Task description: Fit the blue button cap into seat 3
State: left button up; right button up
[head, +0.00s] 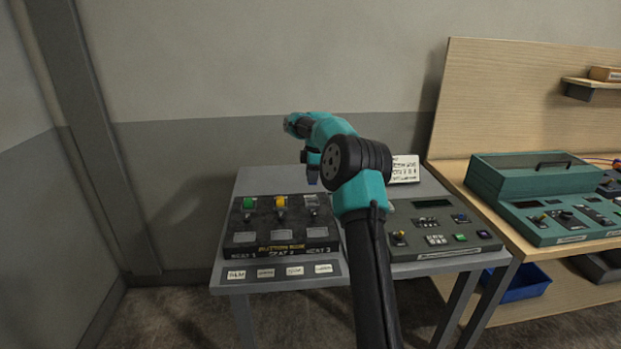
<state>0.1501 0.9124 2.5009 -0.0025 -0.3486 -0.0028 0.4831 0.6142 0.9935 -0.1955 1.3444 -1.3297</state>
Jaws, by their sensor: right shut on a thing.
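The dark button console (288,248) lies on the left part of the grey table, with three seats in a row. A green cap (249,203) is on the left seat and a yellow cap (280,203) on the middle seat. My right gripper (312,174) points down above and slightly behind seat 3, shut on a small blue piece, the blue button cap (312,179), mostly hidden by the fingers. The cap appears apart from the seat. My left gripper is not in view.
A second dark panel (440,238) with small buttons lies right of my arm. A teal console (540,205) is on the wooden bench at right, with a blue bin (518,284) below. Labels (280,272) line the table's front.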

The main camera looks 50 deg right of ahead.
jog(key=shift+f, duration=0.1)
send_over(311, 205)
jog(key=shift+d+f, duration=0.15)
jog(key=shift+f, duration=1.45)
jog(key=shift+d+f, duration=0.1)
jog(key=shift+f, duration=1.5)
jog(key=shift+f, duration=1.15)
jog(key=o, duration=1)
jog(key=r, duration=0.5)
jog(key=s+d+r, duration=0.1)
jog(key=r, duration=1.1)
jog(key=shift+s+d+r, duration=0.15)
jog(key=shift+s+d, duration=0.1)
